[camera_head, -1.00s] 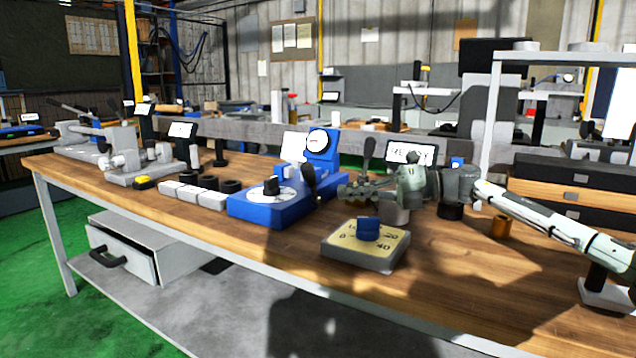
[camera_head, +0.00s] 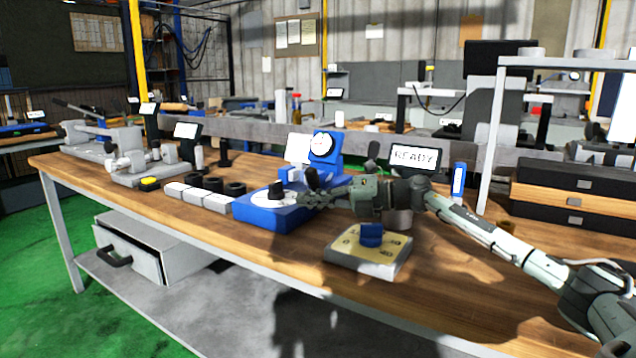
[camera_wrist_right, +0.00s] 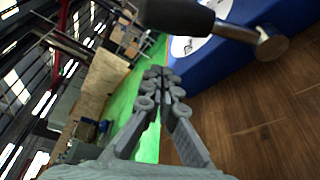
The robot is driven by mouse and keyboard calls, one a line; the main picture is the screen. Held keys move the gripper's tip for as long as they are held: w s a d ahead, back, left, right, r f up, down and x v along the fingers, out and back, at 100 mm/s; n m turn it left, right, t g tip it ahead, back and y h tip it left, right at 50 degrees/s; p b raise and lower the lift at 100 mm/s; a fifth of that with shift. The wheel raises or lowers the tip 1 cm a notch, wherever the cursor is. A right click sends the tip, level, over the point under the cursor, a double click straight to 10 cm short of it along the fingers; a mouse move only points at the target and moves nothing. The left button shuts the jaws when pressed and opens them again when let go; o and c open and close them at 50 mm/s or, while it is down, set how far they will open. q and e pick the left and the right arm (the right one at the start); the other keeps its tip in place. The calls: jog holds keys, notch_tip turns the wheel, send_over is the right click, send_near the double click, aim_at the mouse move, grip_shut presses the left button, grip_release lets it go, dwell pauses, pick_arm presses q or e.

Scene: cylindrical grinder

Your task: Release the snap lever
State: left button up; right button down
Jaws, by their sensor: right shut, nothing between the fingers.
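A blue device (camera_head: 268,217) with a white dial plate stands on the bench. A black-handled lever (camera_head: 311,177) shows at its right end; my gripper partly hides it. In the right wrist view a black handle (camera_wrist_right: 178,14) with a round metal end (camera_wrist_right: 271,43) crosses the top, in front of the blue body. I take this as the snap lever, but no label shows. My right gripper (camera_head: 308,200) is shut and empty at the blue device's right end. In the wrist view its fingertips (camera_wrist_right: 162,73) lie below the handle, with no clear contact. My left gripper is out of view.
A yellow-faced dial block (camera_head: 368,262) with a blue knob sits in front of my right arm. A screen (camera_head: 416,157) reading READY stands behind it, beside another dark lever (camera_head: 373,150). Grey blocks (camera_head: 200,194) lie left of the blue device.

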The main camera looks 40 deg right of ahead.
aim_at(315, 189)
jog(key=shift+w+d+r, duration=0.25)
jog(key=shift+d+r, duration=0.1)
jog(key=shift+d, duration=0.25)
jog(key=shift+w+d+r, duration=0.25)
jog(key=shift+d+r, duration=0.1)
jog(key=shift+d, duration=0.2)
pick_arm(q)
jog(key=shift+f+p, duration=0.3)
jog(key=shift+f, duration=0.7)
pick_arm(e)
jog(key=shift+w+d+r, duration=0.15)
jog(key=shift+w+d, duration=0.05)
jog(key=shift+d, duration=0.35)
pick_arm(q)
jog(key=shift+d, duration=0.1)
